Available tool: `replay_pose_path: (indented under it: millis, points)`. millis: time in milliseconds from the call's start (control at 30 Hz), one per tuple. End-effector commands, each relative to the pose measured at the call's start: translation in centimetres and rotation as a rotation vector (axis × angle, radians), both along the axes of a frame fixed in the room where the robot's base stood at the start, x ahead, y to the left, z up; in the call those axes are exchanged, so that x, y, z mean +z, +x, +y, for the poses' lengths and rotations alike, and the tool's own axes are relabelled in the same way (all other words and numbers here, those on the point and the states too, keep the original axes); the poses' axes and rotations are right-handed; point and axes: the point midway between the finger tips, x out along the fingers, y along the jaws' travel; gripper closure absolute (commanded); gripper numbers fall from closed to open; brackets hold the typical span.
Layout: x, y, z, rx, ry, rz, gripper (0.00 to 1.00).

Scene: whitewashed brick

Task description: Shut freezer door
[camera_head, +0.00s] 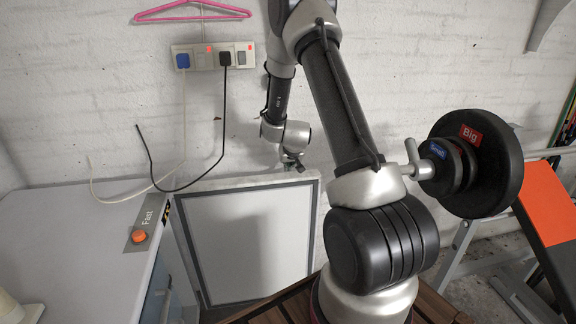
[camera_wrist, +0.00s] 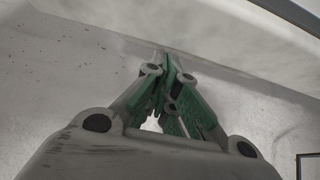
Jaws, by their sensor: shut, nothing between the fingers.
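The freezer (camera_head: 70,245) stands at the left, with its pale top and a "Fast" panel in view. Its door (camera_head: 250,240) stands open, showing a white inner face with a grey border, in front of the brick wall. My gripper (camera_head: 293,164) is at the upper right part of the door, close to its top edge; I cannot tell whether it touches. In the wrist view my gripper (camera_wrist: 168,62) has its green-padded fingers together with nothing between them, and pale surfaces lie around and beyond it. My arm hides part of the area right of the door.
A wall socket strip (camera_head: 213,56) has a black and a white cable hanging toward the freezer. A pink hanger (camera_head: 192,12) is above it. Black weight plates (camera_head: 490,165) marked "Big" and "Small" stick out at the right, close to my arm. An orange board (camera_head: 548,200) is beyond.

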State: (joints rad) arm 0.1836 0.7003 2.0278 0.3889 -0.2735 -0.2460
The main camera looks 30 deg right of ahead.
Motion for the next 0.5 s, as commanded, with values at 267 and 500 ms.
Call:
replay_pose_path:
  millis: [267, 500]
  points:
    - [0.04, -0.79, 0.3, 0.001, 0.0, -0.001, 1.0]
    - [0.06, -0.84, 0.33, 0.0, 0.0, -0.001, 1.0]
